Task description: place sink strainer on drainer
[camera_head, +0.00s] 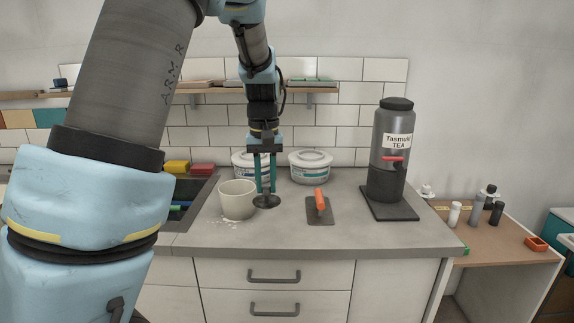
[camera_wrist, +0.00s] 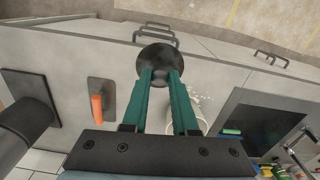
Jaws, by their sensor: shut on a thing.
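My gripper (camera_head: 266,191) points straight down over the counter, its teal fingers shut on a dark round disc, the sink strainer (camera_head: 266,203). In the wrist view the strainer (camera_wrist: 158,60) shows beyond the fingertips (camera_wrist: 161,76). It is close to the counter surface; I cannot tell whether it touches. The dark sink (camera_head: 199,194) is to the left in the head view, partly hidden by my arm; in the wrist view the sink (camera_wrist: 240,112) is at the right. I cannot make out a separate drainer.
A cream pot (camera_head: 237,200) stands just left of my gripper, with white crumbs before it. An orange-handled trowel (camera_head: 320,203) lies to the right. Two white tubs (camera_head: 311,167) stand behind. A tea dispenser (camera_head: 392,150) is farther right. The front counter strip is clear.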

